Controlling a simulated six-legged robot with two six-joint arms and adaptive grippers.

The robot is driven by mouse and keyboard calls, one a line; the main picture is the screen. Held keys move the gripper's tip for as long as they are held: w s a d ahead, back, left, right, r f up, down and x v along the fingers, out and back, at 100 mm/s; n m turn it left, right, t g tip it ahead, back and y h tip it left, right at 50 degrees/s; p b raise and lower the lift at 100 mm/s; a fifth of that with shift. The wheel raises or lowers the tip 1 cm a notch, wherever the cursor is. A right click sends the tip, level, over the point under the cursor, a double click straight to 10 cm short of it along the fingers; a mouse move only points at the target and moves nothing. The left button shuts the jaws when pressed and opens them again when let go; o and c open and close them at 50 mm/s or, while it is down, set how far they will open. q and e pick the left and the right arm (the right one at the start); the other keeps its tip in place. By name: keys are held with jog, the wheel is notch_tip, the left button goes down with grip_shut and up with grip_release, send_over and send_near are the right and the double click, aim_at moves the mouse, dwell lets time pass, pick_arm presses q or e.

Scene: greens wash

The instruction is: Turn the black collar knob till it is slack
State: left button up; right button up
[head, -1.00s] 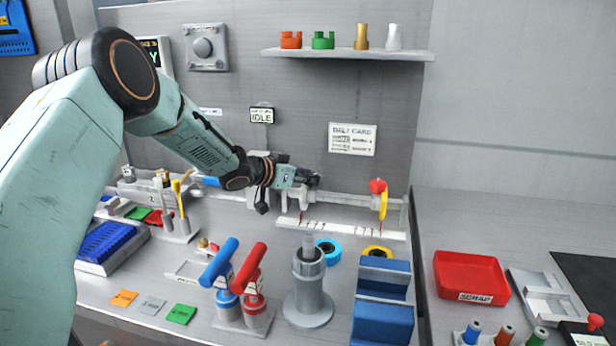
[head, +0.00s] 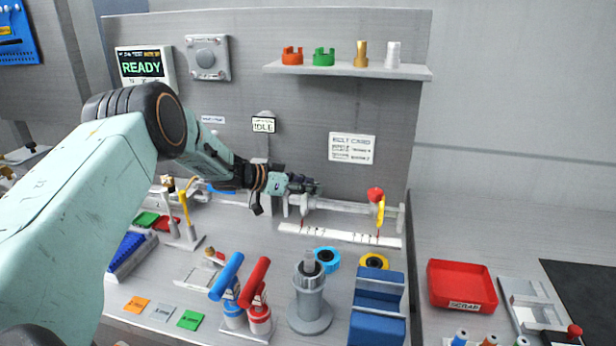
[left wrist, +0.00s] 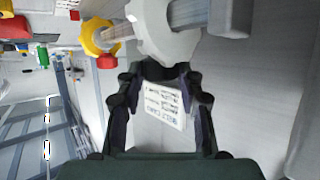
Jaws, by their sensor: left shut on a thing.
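My left gripper (head: 316,187) reaches in from the left to the rail at the foot of the grey panel. In the left wrist view its black fingertips (left wrist: 158,70) are closed together at the edge of a pale grey round collar (left wrist: 168,32) on the rail. The black collar knob is not distinct; the dark fingertips cover the spot where they grip. How far the knob is turned cannot be told. My right gripper is not in view.
A yellow wheel with a red knob (head: 376,195) stands on the rail to the right. A white scale strip (head: 340,235) lies below the rail. Red and blue handled tools (head: 258,290), a grey post (head: 309,300) and a blue block (head: 379,305) stand in front.

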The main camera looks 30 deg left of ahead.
pick_arm(q)
jog(key=shift+w+a+r+m+g+h+b, duration=0.1)
jog(key=shift+w+r+m+g+h+b, duration=0.1)
jog(key=shift+m+g+h+b, duration=0.4)
jog(key=shift+m, duration=0.4)
jog(key=o, duration=1.2)
jog(key=shift+s+f+h, duration=0.1)
jog(key=shift+f+h, duration=0.05)
jog(key=shift+h, duration=0.15)
jog(key=shift+c, duration=0.2)
notch_tip(320, 180, up, 10)
